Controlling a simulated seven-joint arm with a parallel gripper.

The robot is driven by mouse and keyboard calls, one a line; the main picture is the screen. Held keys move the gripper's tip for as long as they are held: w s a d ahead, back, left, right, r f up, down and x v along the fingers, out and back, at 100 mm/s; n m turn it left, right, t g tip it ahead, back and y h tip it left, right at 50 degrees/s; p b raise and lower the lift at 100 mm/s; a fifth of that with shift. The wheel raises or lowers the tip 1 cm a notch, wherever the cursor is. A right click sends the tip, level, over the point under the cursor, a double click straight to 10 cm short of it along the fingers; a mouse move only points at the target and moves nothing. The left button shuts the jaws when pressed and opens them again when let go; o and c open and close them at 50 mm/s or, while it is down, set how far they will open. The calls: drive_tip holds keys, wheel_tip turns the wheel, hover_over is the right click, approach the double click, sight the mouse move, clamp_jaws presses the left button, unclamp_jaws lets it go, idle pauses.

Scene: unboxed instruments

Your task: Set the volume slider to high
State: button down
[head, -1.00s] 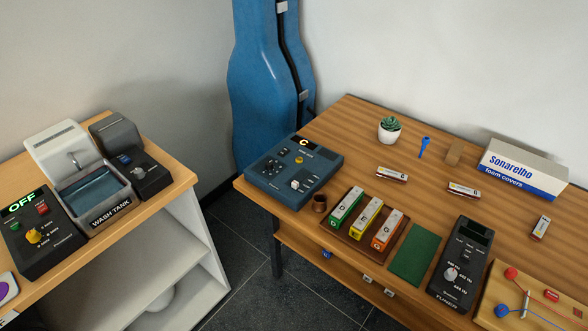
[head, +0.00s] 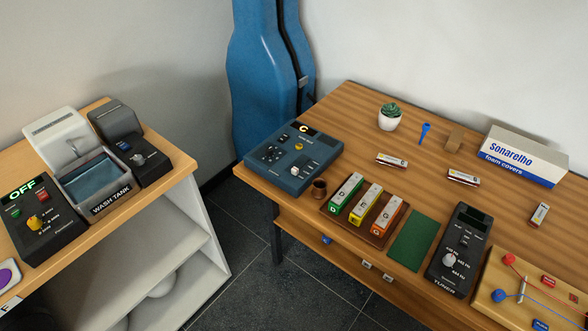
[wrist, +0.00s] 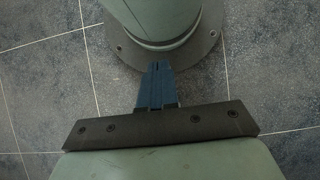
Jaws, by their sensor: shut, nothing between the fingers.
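A blue control box (head: 283,178) with a display reading "C" stands at the left end of the wooden table in the head view. Small dark knobs (head: 271,153) sit on the box's left part. My gripper (wrist: 157,65) shows only in the wrist view, pointing at the floor and my own base. Its dark blue fingers are together and empty, away from the box.
A small brown cup (head: 319,188) stands close to the box's right corner. A brown tray (head: 377,237) of coloured blocks and a black tuner (head: 460,250) are further right. A wash tank (head: 95,180) is on the left bench, across a floor gap.

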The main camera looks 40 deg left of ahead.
drive_tip(key=w+a+r+n+t+h, duration=0.2)
drive_tip(key=w+a+n+t+h, duration=0.1)
drive_tip(key=w+a+n, duration=0.3)
drive_tip(key=w+a+r+n+t+h, duration=0.2)
drive_tip(key=w+a+n, duration=0.3)
drive_tip(key=w, duration=0.4)
drive_tip(key=w+a+r+n+t, duration=0.25)
drive_tip(key=a+r, duration=0.25)
drive_tip(key=a, duration=0.6)
drive_tip(key=w+a+r+n+t, duration=0.1)
drive_tip(key=a+r+n+t, duration=0.3)
drive_tip(key=a, duration=0.7)
drive_tip(key=s+a+r+y, duration=0.4)
drive_tip(key=s+a+r, duration=0.2)
drive_tip(key=a+r, duration=0.3)
drive_tip(key=s+a+r+y, duration=0.3)
drive_tip(key=s+a+r, duration=0.3)
drive_tip(key=a, duration=0.4)
drive_tip(key=w+r+y, duration=0.1)
drive_tip(key=w+r, duration=0.1)
drive_tip(key=r, duration=1)
drive_tip(key=w+a+r+t+y, duration=0.1)
drive_tip(key=r, duration=1.2)
drive_tip(key=shift+w+a+m+y, duration=0.15)
drive_tip(key=shift+w+m+y, duration=0.15)
drive_tip(key=shift+w+m, duration=0.1)
